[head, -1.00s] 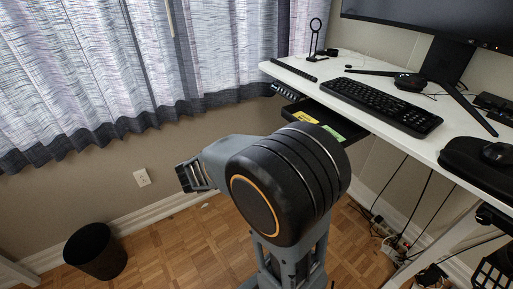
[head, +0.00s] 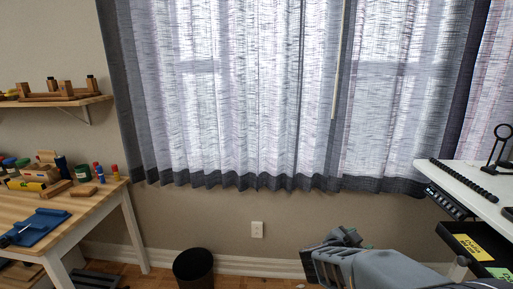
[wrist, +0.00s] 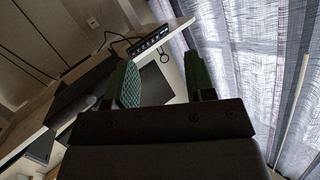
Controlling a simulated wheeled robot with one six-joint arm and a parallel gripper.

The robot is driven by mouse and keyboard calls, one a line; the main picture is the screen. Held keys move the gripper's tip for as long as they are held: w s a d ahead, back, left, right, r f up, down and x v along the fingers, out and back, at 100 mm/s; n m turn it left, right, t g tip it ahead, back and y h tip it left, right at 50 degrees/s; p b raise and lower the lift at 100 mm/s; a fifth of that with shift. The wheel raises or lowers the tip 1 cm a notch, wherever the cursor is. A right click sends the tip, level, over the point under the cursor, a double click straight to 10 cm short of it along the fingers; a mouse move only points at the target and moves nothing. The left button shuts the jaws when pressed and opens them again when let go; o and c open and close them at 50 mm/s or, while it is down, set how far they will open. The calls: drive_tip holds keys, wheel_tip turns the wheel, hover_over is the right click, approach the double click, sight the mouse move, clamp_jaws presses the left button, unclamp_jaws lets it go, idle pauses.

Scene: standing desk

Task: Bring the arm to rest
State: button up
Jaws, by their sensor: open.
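My gripper (head: 328,256) shows at the lower middle right of the head view, in front of the wall below the curtain and left of the standing desk. In the wrist view its two green-padded fingers (wrist: 163,84) stand apart with nothing between them. My grey arm link runs from the gripper to the lower right corner of the head view. The rest of the arm is outside the frame.
The white standing desk (head: 461,178) with an open black drawer (head: 456,229) is at the right. A black bin (head: 193,268) stands on the floor. Curtains (head: 260,90) hang behind.

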drive_tip(key=w+a+n+t+y+p, duration=0.2)
drive_tip(key=w+a+n+t+y, duration=0.2)
drive_tip(key=a+y, duration=0.3)
drive_tip(key=s+a+r+n+g+y+p, duration=0.25)
drive_tip(key=s+a+n+y+p, duration=0.2)
drive_tip(key=a+n+y, duration=0.35)
drive_tip(key=s+r+n+g+p, duration=0.25)
drive_tip(key=s+g+p, duration=0.35)
drive_tip(key=s, duration=0.6)
wheel_tip(320, 180, up, 8)
drive_tip(key=s+d+h+p, duration=0.2)
drive_tip(key=s+p, duration=0.1)
drive_tip(key=shift+d+r, duration=0.2)
drive_tip(key=shift+d, duration=0.2)
